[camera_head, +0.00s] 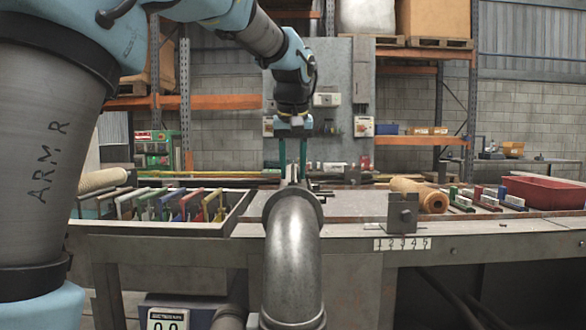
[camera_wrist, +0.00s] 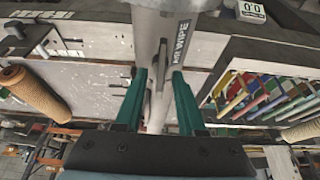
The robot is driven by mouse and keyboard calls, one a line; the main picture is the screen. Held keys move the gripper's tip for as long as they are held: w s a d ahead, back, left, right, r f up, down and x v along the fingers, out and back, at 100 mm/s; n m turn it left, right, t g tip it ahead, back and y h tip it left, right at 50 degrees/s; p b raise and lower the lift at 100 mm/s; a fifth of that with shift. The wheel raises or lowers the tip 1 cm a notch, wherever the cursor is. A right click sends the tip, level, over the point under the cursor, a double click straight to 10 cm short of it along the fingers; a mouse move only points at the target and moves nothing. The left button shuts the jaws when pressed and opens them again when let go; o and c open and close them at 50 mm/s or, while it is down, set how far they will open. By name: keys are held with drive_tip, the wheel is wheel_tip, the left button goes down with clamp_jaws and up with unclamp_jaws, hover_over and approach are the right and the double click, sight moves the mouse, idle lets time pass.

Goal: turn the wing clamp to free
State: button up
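My gripper (camera_head: 292,172) points down over the upper end of a grey metal pipe (camera_head: 293,262). Its two teal fingers are apart, one on each side of the clamp area. In the wrist view the open fingers (camera_wrist: 159,74) stand on both sides of the pipe (camera_wrist: 178,8). A thin metal piece that looks like the wing clamp (camera_wrist: 161,54) lies between them, apart from both fingers as far as I can tell. In the head view the clamp (camera_head: 316,192) shows only as small metal parts behind the pipe's bend. Its exact angle is hard to tell.
A tray of coloured-handled tools (camera_head: 238,222) lies left of the pipe. On the right are a steel bracket (camera_head: 402,213), a brown roll (camera_head: 420,194) and a red bin (camera_head: 545,192). The bench top between pipe and bracket is mostly clear.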

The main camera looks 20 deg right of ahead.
clamp_jaws()
drive_tip(key=shift+r+m, duration=0.1)
drive_tip(key=shift+m, duration=0.2)
idle(0.4)
drive_tip(key=m+p, duration=0.1)
drive_tip(key=m+h+p, duration=0.1)
drive_tip(key=shift+w+a+r+m+g, duration=0.1)
drive_tip(key=shift+w+a+m+g, duration=0.05)
drive_tip(key=shift+m+g, duration=0.2)
drive_tip(key=m+g+p, duration=0.1)
drive_tip(key=m, duration=0.1)
drive_tip(key=m+h+p, duration=0.1)
drive_tip(key=m, duration=0.2)
drive_tip(key=shift+w+a+m+g, duration=0.1)
drive_tip(key=shift+w+m+g, duration=0.15)
drive_tip(key=shift+g, duration=0.1)
drive_tip(key=m+g+p, duration=0.1)
drive_tip(key=m, duration=0.1)
drive_tip(key=m+p, duration=0.1)
drive_tip(key=m, duration=0.1)
drive_tip(key=shift+w+m+g+h, duration=0.15)
drive_tip(key=shift+m+g+h, duration=0.15)
drive_tip(key=shift+g+h, duration=0.1)
drive_tip(key=shift+w+m+g+p, duration=0.1)
drive_tip(key=shift+m+g+p, duration=0.4)
drive_tip(key=shift+m, duration=0.6)
drive_tip(key=shift+m+g+p, duration=0.3)
drive_tip(key=shift+m+p, duration=0.4)
drive_tip(key=shift+m, duration=0.4)
